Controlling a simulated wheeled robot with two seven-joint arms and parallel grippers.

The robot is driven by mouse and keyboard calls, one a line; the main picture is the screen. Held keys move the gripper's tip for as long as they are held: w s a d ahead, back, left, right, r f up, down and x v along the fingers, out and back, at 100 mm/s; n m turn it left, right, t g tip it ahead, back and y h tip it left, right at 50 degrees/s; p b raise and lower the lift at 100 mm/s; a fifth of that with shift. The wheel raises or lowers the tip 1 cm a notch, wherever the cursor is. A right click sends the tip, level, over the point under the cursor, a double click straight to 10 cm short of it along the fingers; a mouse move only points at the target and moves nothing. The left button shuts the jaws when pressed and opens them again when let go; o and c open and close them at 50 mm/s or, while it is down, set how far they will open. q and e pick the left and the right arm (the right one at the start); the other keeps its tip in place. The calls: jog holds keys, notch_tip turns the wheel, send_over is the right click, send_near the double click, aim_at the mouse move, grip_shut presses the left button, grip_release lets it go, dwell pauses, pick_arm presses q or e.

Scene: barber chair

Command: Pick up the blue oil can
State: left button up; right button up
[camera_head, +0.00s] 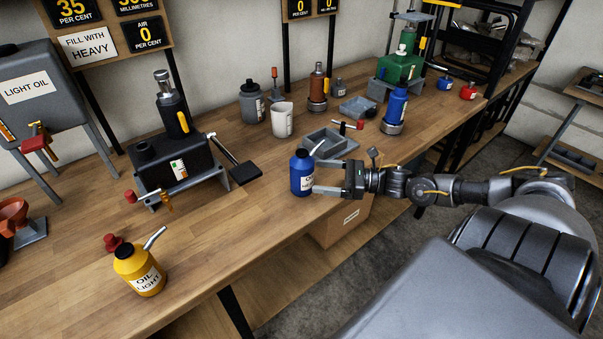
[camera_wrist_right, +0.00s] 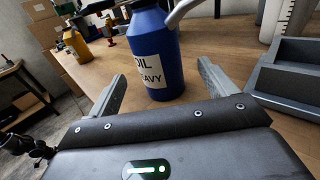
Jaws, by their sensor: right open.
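The blue oil can (camera_head: 301,173) stands upright on the wooden workbench near its front edge, with a grey spout and a white label. In the right wrist view the blue can (camera_wrist_right: 157,50) stands just ahead of the fingertips, its label reading "OIL HEAVY". My right gripper (camera_head: 327,180) comes in from the right with its jaws apart at the can's side. In the wrist view the open right gripper (camera_wrist_right: 160,85) has one finger on either side of the can's lower part; contact cannot be told. My left gripper is not in view.
A yellow oil can (camera_head: 139,271) stands at the bench's front left. A grey tray (camera_head: 330,144) lies just behind the blue can, with a white beaker (camera_head: 282,120) further back. A black machine (camera_head: 172,160) stands to the left. Bare wood (camera_head: 235,215) lies between the two cans.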

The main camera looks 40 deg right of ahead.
aim_at(295, 171)
jog(key=shift+x, duration=1.55)
jog(key=p+x, duration=0.1)
jog(key=x, duration=0.1)
jog(key=r+p+x, duration=0.1)
jog(key=x, duration=0.1)
jog(key=shift+w+a+p, duration=0.1)
jog(key=shift+a+p, duration=0.15)
jog(key=shift+p, duration=0.1)
jog(key=shift+w+a+f, duration=0.15)
jog(key=shift+w+a, duration=0.15)
jog(key=c, duration=1.5)
jog(key=shift+o, duration=0.2)
